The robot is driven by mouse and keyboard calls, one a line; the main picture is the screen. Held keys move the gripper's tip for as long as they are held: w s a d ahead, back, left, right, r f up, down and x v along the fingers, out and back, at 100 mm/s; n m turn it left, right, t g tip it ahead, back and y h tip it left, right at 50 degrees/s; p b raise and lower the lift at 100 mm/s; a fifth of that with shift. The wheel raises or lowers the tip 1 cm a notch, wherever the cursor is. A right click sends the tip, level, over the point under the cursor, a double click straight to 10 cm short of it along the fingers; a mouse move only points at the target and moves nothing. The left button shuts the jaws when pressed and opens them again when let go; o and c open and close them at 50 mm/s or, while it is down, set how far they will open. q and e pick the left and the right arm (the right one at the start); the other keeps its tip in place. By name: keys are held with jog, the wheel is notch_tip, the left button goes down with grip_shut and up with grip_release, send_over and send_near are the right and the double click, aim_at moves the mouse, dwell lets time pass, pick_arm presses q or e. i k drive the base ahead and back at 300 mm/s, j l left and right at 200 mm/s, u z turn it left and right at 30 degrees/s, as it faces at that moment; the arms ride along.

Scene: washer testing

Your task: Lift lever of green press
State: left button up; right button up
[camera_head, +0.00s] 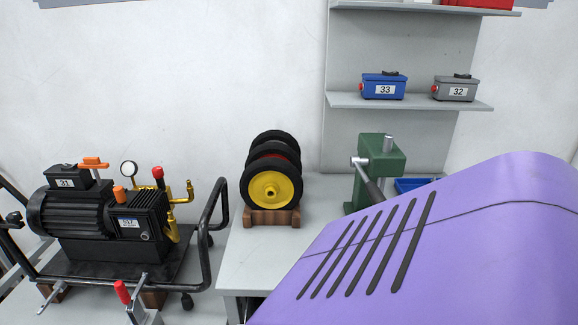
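The green press (383,146) stands on the grey table, right of centre, in the head view. A silver post rises from its top. Its lever (373,189) is a dark handle on a silver hub at the press's left side and slants down and to the right. The lever's lower end and the press's lower right part are hidden behind a large purple surface. Neither of my grippers is in view, and nothing visible touches the lever.
The slotted purple surface (480,235) fills the lower right; I cannot tell what it belongs to. A wheel rack (271,218) stands left of the press on the table (262,255). A black pump (75,222) sits on a cart at left. Shelves (420,101) hold boxes behind.

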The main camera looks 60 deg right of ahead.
aim_at(376, 196)
jog(key=i+z, duration=0.15)
jog(key=z, duration=0.25)
jog(key=i+z, duration=0.1)
jog(key=z, duration=0.35)
jog(key=i+j+z, duration=0.1)
jog(key=z, duration=2.1)
